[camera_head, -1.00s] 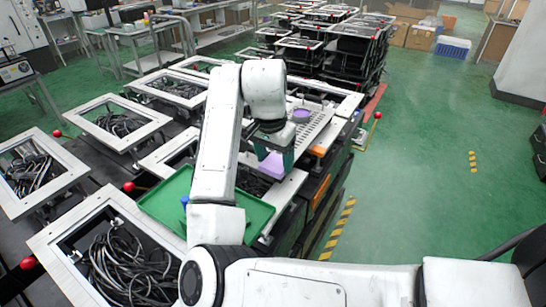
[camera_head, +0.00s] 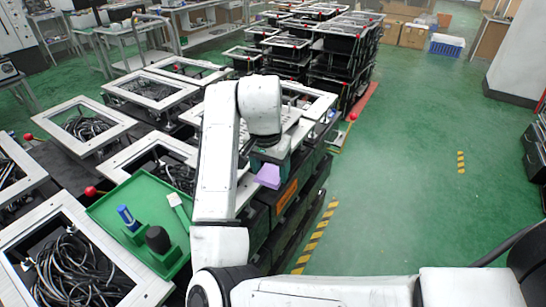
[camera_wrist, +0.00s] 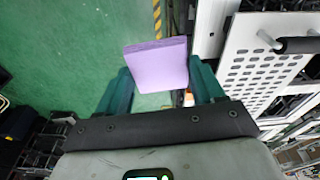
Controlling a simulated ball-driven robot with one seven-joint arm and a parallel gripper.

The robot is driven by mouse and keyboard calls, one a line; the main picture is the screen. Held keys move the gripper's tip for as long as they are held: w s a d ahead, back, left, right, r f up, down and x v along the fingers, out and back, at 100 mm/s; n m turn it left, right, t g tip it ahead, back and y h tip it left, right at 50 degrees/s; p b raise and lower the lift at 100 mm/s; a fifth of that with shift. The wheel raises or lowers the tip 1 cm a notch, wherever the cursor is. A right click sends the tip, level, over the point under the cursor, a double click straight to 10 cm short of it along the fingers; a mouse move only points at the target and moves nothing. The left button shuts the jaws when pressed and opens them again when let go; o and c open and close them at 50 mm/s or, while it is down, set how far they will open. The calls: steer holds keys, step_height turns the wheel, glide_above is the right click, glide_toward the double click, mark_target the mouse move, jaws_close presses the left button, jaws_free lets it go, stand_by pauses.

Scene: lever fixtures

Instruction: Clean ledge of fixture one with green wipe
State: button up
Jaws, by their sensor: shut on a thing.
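My gripper (camera_head: 270,165) is shut on a purple square pad (camera_head: 269,176), which also fills the space between the dark green fingers in the wrist view (camera_wrist: 158,66). The pad hangs in front of a dark cabinet side, over the right edge of the fixture row. No green wipe can be made out. White-framed fixtures (camera_head: 125,150) holding black cables stand at left, with red lever balls (camera_head: 90,191). I cannot tell which fixture is number one.
A green tray (camera_head: 108,208) at left holds a blue bottle (camera_head: 127,217), a black-topped item (camera_head: 157,240) and a white-headed tool (camera_head: 178,205). A perforated white plate (camera_wrist: 262,66) lies right in the wrist view. Green floor (camera_head: 400,190) is clear at right.

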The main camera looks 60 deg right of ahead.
steer(key=s+a+f+n, duration=0.1)
steer(key=a+f+n, duration=0.4)
steer(key=a+f, duration=0.3)
steer(key=s+a+f+n+t+y, duration=0.1)
steer(key=a+f+n, duration=0.4)
steer(key=f, duration=1.2)
steer(key=s+a+f+n, duration=0.1)
steer(key=a+f+n, duration=0.5)
steer(key=a+f, duration=0.4)
step_height(320, 180, down, 3)
steer(key=shift+s+a+r+y, duration=0.1)
steer(key=shift+s+a+y, duration=0.05)
steer(key=shift+a+y, duration=0.25)
steer(key=shift+a, duration=0.1)
